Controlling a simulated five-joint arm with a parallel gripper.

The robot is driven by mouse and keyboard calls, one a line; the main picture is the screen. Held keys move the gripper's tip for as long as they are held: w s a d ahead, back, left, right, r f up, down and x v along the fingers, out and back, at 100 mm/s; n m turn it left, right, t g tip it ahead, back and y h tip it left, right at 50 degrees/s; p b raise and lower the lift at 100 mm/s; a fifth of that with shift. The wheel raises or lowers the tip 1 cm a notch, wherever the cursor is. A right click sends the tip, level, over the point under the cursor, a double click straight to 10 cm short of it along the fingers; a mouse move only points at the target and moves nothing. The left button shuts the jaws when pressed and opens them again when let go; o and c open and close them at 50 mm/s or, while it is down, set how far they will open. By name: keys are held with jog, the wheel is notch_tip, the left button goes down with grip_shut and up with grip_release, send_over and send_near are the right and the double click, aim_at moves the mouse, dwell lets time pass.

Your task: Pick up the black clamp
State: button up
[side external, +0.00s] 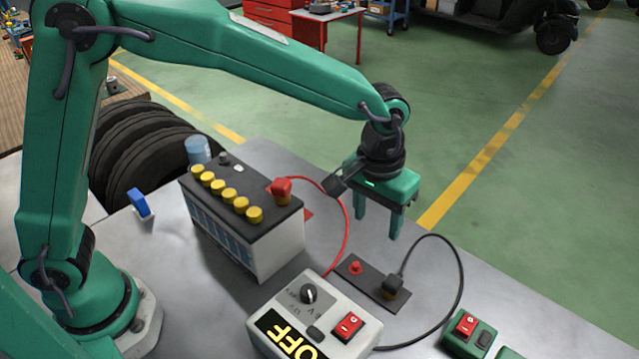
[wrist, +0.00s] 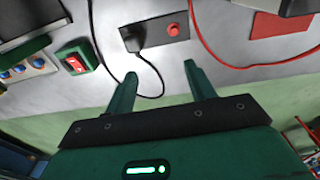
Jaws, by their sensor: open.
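The black clamp (side external: 396,287) sits at the right end of a dark plate (side external: 370,276) on the grey bench, with a black cable running from it. In the wrist view the black clamp (wrist: 132,42) lies beyond my fingertips, towards the left finger's side. My gripper (side external: 376,232) is open and empty, fingers pointing down, raised above the bench behind the plate. It also shows open in the wrist view (wrist: 160,73). Nothing is between the fingers.
A battery (side external: 240,220) with yellow caps and a red clamp (side external: 281,191) stands left. A charger (side external: 315,325) reading OFF is in front. A red post (side external: 355,267) is on the plate. Red and black cables curve nearby. A green switch box (side external: 467,335) stands right.

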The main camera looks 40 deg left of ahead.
send_over(395, 279)
jog(key=shift+g, duration=0.3)
notch_tip(395, 279, down, 5)
jog(key=shift+a+f, duration=0.1)
jog(key=shift+f, duration=3.85)
jog(key=c, duration=1)
jog(key=shift+c, duration=0.2)
jog(key=shift+r, duration=0.2)
